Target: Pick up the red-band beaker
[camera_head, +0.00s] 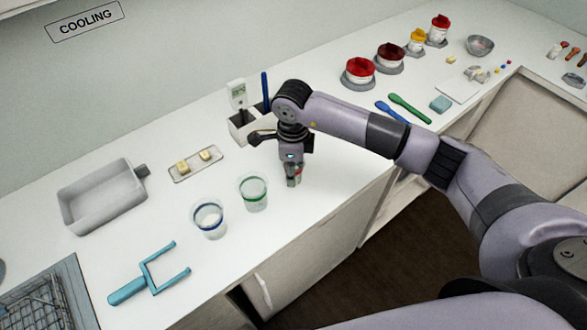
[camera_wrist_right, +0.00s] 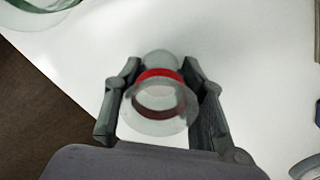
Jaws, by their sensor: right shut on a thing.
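The red-band beaker (camera_wrist_right: 160,102) is a clear cup with a red ring, between the two fingers of my right gripper (camera_wrist_right: 163,100) in the right wrist view. The fingers are shut on its sides. In the head view my right gripper (camera_head: 293,174) points down at the counter, and only a bit of the beaker shows there. I cannot tell whether the beaker touches the counter. My left gripper is in neither view.
A green-band beaker (camera_head: 253,193) and a blue-band beaker (camera_head: 209,219) stand to the left. A grey tray (camera_head: 103,196), a small dish with yellow blocks (camera_head: 195,165) and a blue fork-shaped tool (camera_head: 148,275) lie farther left. A utensil box (camera_head: 242,129) stands behind my gripper.

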